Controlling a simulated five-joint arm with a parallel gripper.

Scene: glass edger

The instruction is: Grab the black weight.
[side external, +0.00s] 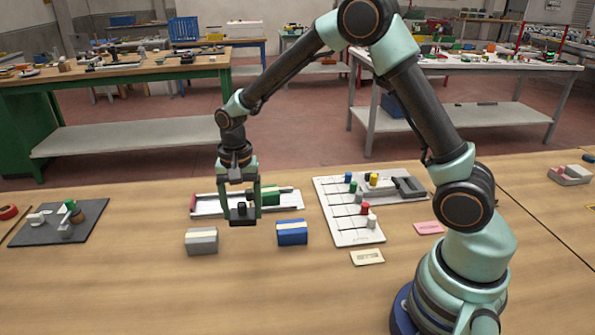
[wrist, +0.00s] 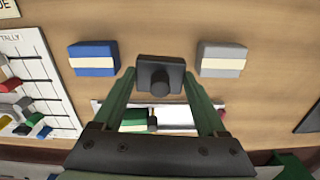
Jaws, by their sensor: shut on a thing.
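The black weight (side external: 242,214) is a dark block with a round knob. My gripper (side external: 243,205) is shut on it, with one green finger on each side. In the wrist view the black weight (wrist: 172,65) sits between the fingertips of my gripper (wrist: 159,76), knob facing the camera. In the side view it appears in front of the pale rail. I cannot tell for sure whether its underside touches the table.
A grey block (side external: 202,241) and a blue block (side external: 292,233), each with a cream stripe, stand on either side. Behind is a pale rail (side external: 289,205) with a green block (side external: 270,194). A tally board (side external: 345,236) with coloured pegs lies right. Front table is clear.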

